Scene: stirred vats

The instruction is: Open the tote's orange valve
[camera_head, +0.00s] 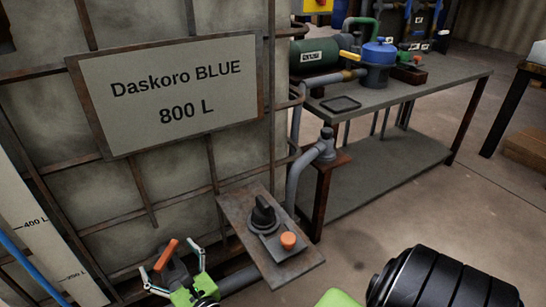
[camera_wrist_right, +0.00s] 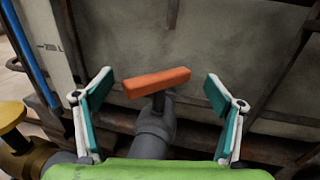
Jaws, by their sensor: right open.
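The tote (camera_head: 150,190) is a large pale container in a rusty frame, with a sign reading "Daskoro BLUE 800 L". Its orange valve handle (camera_head: 167,254) sits low on its front, on a grey pipe fitting. In the right wrist view the orange handle (camera_wrist_right: 157,82) lies nearly level, slightly higher at its right end, on a grey stem (camera_wrist_right: 155,125). My right gripper (camera_head: 172,266) is open and empty. Its white and teal fingers (camera_wrist_right: 159,92) stand on either side of the handle, with gaps at both ends. My left gripper is not in view.
A tilted control panel (camera_head: 272,240) with a black knob and orange button stands right of the valve. A grey pipe (camera_head: 310,160) rises behind it. A workbench (camera_head: 400,95) holds a blue-lidded pot (camera_head: 378,62). A yellow round part (camera_wrist_right: 12,115) is at the wrist view's left.

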